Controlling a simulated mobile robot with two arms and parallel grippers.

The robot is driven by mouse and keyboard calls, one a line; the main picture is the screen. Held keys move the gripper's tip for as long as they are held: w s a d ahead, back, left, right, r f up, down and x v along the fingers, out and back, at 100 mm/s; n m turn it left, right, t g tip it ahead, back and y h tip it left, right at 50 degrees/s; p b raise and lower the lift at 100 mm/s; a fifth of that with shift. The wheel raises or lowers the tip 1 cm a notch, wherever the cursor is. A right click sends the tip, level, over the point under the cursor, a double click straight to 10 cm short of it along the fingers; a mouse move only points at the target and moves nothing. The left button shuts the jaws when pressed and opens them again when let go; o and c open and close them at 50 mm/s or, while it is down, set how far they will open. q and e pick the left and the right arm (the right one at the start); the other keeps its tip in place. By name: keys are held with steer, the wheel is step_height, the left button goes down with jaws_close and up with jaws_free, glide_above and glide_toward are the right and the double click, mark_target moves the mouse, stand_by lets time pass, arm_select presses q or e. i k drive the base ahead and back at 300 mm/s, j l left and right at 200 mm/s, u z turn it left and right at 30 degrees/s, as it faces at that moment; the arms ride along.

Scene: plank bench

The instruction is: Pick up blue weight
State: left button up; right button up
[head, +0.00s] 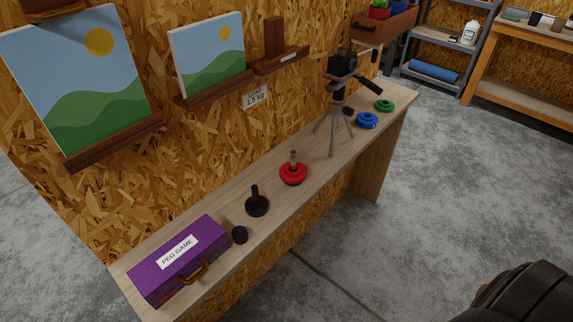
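The blue weight (367,120) is a round disc lying on the plank bench (228,212), toward its far right end. No fingers of either gripper show in the head view. A dark brown rounded shape at the bottom right is cut off by the frame, and I cannot tell what it is.
A purple box labelled "PEG GAME" (180,262), a small black disc (240,234) and a black base with an upright peg (256,203) stand on the near bench. Wall ledges with pictures (208,57) hang above.

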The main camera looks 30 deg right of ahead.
mark_target(368, 121)
steer(key=l+u, duration=0.1)
steer(key=l, duration=3.25)
steer(key=k+l+u, duration=0.15)
steer(key=l, duration=1.5)
steer(key=u, duration=1.3)
steer(key=i+l, duration=0.05)
